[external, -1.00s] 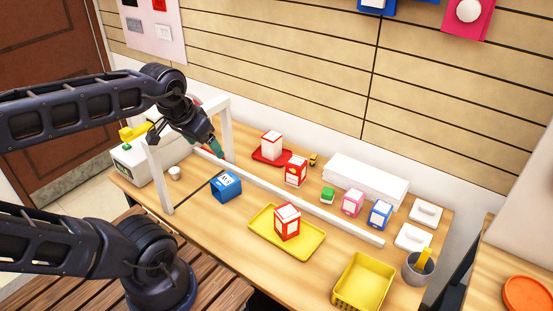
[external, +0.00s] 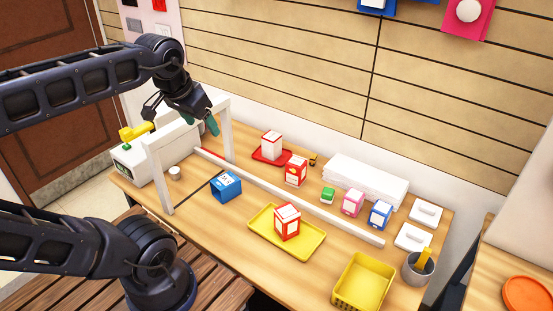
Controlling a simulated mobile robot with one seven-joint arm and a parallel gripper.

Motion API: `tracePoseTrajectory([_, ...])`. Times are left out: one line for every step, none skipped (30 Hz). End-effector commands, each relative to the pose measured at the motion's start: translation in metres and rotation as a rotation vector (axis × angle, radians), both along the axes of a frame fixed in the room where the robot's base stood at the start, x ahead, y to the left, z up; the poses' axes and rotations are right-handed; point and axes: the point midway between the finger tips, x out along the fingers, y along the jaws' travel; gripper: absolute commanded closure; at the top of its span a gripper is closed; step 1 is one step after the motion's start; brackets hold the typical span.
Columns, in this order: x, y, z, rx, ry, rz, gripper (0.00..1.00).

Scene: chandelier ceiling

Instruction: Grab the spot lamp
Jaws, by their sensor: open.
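No object in view is clearly recognisable as a spot lamp. A small yellow device (external: 136,131) sits on top of the white box (external: 150,155) at the left end of the table, and I cannot tell whether it is the lamp. My gripper (external: 181,121) hangs in the air near the white frame (external: 228,130), above the table's left end. Its jaws are open, with a teal part showing on the right side, and I see nothing held between them. The yellow device is to the left of my gripper, apart from it as far as I can tell.
A blue box (external: 227,187) and a small white cup (external: 174,173) stand near the frame. A long white rail (external: 290,197) crosses the table. A yellow tray (external: 262,232), a yellow basket (external: 363,284), a red tray (external: 260,156) and a grey cup (external: 418,268) stand farther right.

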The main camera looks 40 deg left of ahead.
Motion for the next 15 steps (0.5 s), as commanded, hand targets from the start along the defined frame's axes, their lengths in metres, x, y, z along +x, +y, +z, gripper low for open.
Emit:
tracePoseTrajectory([0.006, 0.005, 0.002, 0.0, 0.011, 0.013, 0.3])
tracePoseTrajectory([0.009, 0.008, 0.003, -0.001, 0.016, 0.02, 0.3])
tracePoseTrajectory([0.014, 0.012, 0.006, -0.001, 0.022, 0.03, 0.3])
tracePoseTrajectory([0.018, 0.015, 0.007, -0.002, 0.028, 0.037, 0.3])
tracePoseTrajectory([0.021, 0.018, 0.009, -0.002, 0.033, 0.045, 0.3])
tracePoseTrajectory([0.027, 0.024, 0.011, -0.002, 0.041, 0.057, 0.3])
tracePoseTrajectory([0.031, 0.028, 0.013, -0.003, 0.047, 0.065, 0.3])
tracePoseTrajectory([0.035, 0.033, 0.014, -0.004, 0.054, 0.075, 0.3])
tracePoseTrajectory([0.042, 0.04, 0.017, -0.005, 0.064, 0.089, 0.3])
tracePoseTrajectory([0.047, 0.046, 0.019, -0.006, 0.072, 0.101, 0.3])
tracePoseTrajectory([0.052, 0.052, 0.02, -0.007, 0.081, 0.113, 0.3])
tracePoseTrajectory([0.06, 0.062, 0.023, -0.008, 0.093, 0.129, 0.3])
tracePoseTrajectory([0.065, 0.069, 0.024, -0.009, 0.102, 0.142, 0.3])
tracePoseTrajectory([0.071, 0.077, 0.026, -0.012, 0.11, 0.155, 0.3])
tracePoseTrajectory([0.078, 0.088, 0.027, -0.014, 0.123, 0.172, 0.3])
